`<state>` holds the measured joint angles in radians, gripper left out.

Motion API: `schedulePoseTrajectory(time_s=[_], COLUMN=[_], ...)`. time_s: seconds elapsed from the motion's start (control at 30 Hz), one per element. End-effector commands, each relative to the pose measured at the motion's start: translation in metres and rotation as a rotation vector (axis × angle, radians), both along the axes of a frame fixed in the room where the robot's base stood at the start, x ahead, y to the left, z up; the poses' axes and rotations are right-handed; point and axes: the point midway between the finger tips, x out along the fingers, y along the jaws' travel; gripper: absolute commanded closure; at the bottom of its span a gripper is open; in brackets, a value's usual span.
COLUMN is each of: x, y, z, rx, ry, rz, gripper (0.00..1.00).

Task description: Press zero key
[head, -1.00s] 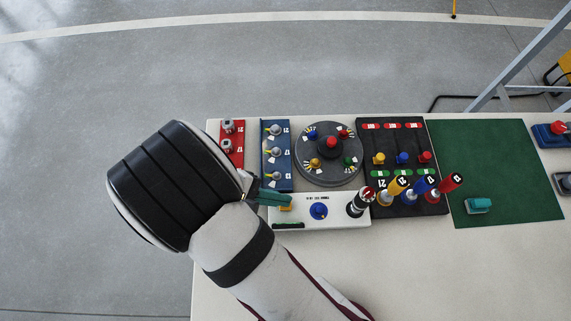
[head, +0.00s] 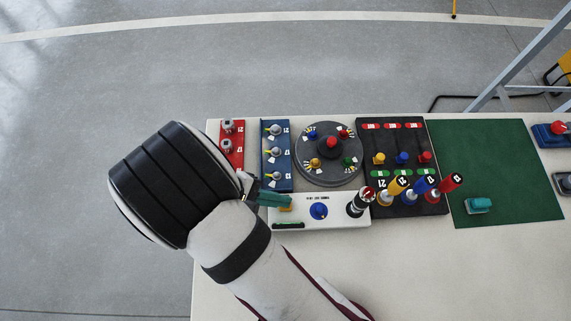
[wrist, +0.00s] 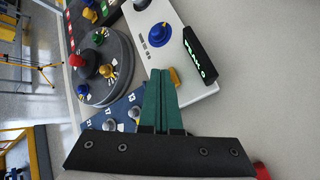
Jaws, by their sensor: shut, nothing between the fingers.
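The white panel (head: 345,217) on the table carries a blue knob (head: 319,211), a dark display (wrist: 200,53) with green characters, and a small yellow-orange key (wrist: 175,77). No label is readable on that key, so I cannot tell for sure that it is the zero key. My gripper (head: 289,201) has green fingers, shut together and empty. In the wrist view the fingertips (wrist: 160,72) are right beside the key, over the panel's end. In the head view they partly cover the key (head: 286,208). I cannot tell whether they touch it.
A blue switch panel (head: 276,154) and a red panel (head: 232,143) lie behind the fingers. A round grey dial (head: 329,172) and a black panel (head: 391,144) with upright coloured handles stand to the right. A black-and-red knob (head: 359,203) rises from the white panel's right end.

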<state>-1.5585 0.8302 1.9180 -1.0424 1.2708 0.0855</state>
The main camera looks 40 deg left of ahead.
Motion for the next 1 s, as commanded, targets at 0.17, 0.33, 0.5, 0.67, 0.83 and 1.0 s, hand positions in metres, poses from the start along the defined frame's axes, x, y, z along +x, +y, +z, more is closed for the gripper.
schedulePoseTrajectory(time_s=[0.17, 0.33, 0.5, 0.67, 0.83, 1.0], x=[0.0, 0.0, 0.0, 0.0, 0.0, 0.0], y=[0.0, 0.0, 0.0, 0.0, 0.0, 0.0], z=[0.004, 0.014, 0.016, 0.017, 0.031, 0.048], rx=[0.001, 0.001, -0.001, 0.0, 0.002, 0.003], ry=[0.0, 0.0, 0.0, 0.0, 0.0, 0.0], rz=[0.001, 0.0, 0.001, 0.0, 0.0, 0.0], gripper=[1.0, 1.0, 1.0, 1.0, 1.0, 1.0])
